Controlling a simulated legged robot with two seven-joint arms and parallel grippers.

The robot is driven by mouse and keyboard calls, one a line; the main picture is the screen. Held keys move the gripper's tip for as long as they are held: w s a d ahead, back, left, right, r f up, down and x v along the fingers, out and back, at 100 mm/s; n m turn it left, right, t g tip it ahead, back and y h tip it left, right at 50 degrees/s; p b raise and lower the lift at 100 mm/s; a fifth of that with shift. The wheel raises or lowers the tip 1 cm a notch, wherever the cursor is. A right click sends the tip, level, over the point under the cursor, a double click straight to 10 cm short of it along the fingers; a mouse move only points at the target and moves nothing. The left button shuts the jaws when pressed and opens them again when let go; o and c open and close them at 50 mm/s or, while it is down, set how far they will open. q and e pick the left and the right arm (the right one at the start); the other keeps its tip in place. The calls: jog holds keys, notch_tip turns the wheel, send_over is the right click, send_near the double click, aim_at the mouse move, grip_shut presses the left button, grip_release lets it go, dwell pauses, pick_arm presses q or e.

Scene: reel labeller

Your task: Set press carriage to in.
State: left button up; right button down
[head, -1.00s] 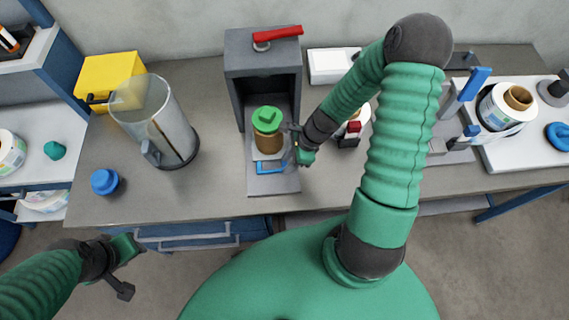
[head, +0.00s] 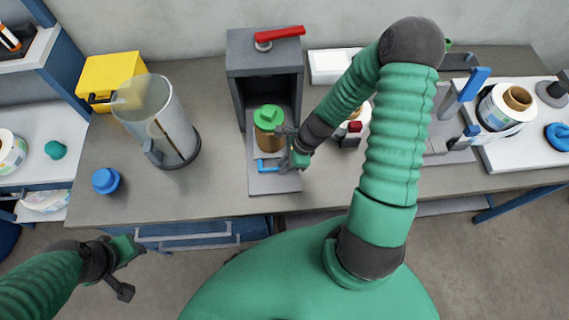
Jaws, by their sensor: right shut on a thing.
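The press (head: 264,60) is a grey upright housing with an open front and a red lever (head: 280,34) on top. Its carriage (head: 275,183) is a grey plate reaching out of the front. A brown jar (head: 269,142) with a green lid (head: 268,116) stands upright on it, in front of the opening. A blue handle (head: 268,165) is at the carriage's front. My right gripper (head: 284,160) is at the handle's right end and shut on it; its fingertips are partly hidden. My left gripper (head: 128,270) is open and empty, in front of the bench at lower left.
A clear cylinder (head: 165,125), a yellow box (head: 108,75) and a blue knob-like piece (head: 105,181) stand left of the press. A white box (head: 330,65) is behind my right arm. Label reels (head: 500,105) are at far right. The bench between cylinder and press is clear.

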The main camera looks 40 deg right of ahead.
jog(key=shift+s+a, duration=0.15)
jog(key=shift+a, duration=0.05)
pick_arm(q)
jog(key=shift+s+a, duration=0.15)
jog(key=shift+a, duration=0.2)
pick_arm(e)
jog(key=shift+r, duration=0.1)
pick_arm(q)
jog(key=shift+d, duration=0.25)
pick_arm(e)
jog(key=shift+d, duration=0.15)
